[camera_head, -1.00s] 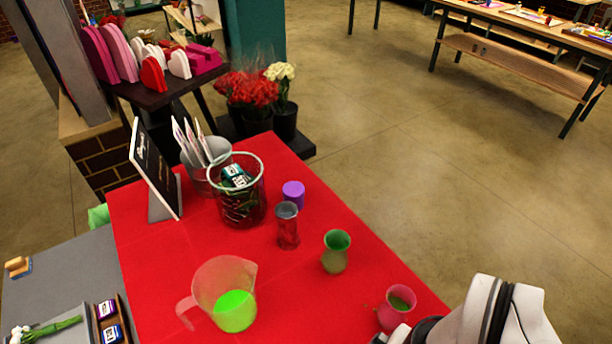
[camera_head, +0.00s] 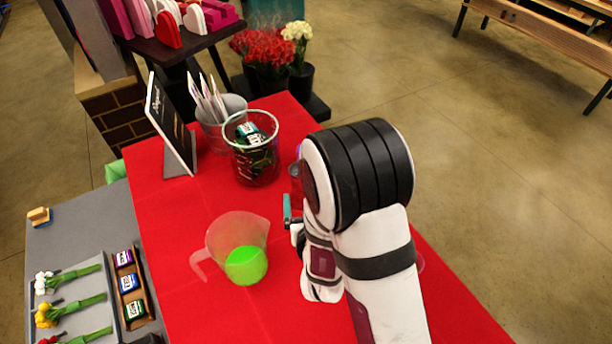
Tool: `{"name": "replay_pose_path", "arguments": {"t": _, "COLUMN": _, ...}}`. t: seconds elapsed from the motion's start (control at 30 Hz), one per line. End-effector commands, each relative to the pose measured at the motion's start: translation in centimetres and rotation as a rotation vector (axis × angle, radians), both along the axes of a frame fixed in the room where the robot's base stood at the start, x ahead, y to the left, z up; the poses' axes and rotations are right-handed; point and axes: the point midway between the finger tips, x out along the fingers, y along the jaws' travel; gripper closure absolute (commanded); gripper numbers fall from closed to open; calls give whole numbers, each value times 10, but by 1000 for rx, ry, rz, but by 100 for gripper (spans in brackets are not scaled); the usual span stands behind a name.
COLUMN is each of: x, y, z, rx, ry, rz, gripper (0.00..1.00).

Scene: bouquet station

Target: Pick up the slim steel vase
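The slim steel vase (camera_head: 295,188) stands upright on the red-covered table, reflecting red. Only its left edge shows; my arm hides the rest. My gripper (camera_head: 291,213) is low beside the vase, at its near side in the picture. One teal finger shows in front of the vase's lower part. The other finger is hidden, so I cannot tell whether the gripper is open or touching the vase.
A glass container (camera_head: 251,165) with dark contents stands behind left of the vase. A clear jug (camera_head: 238,240) with green liquid is close at left. A sign (camera_head: 170,125) and a grey bucket (camera_head: 217,133) stand further back.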

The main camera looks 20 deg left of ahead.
Motion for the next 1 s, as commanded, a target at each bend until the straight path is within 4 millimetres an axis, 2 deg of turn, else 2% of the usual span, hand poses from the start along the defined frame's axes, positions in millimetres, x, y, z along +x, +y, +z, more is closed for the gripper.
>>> {"name": "replay_pose_path", "arguments": {"t": 0.1, "x": 30, "y": 11, "z": -13, "rx": 1, "ry": -1, "rz": -2, "gripper": 9}}
{"name": "replay_pose_path", "arguments": {"t": 0.2, "x": 49, "y": 19, "z": -22, "rx": 1, "ry": -1, "rz": -2, "gripper": 9}}
{"name": "replay_pose_path", "arguments": {"t": 0.43, "x": 72, "y": 29, "z": -31, "rx": 0, "ry": -1, "rz": -1, "gripper": 9}}
{"name": "replay_pose_path", "arguments": {"t": 0.63, "x": 103, "y": 45, "z": -47, "rx": 0, "ry": 0, "rz": -1, "gripper": 9}}
{"name": "replay_pose_path", "arguments": {"t": 0.9, "x": 109, "y": 48, "z": -50, "rx": -1, "ry": 1, "rz": -1, "gripper": 9}}
{"name": "replay_pose_path", "arguments": {"t": 1.0, "x": 109, "y": 48, "z": -49, "rx": -1, "ry": 1, "rz": -1, "gripper": 26}}
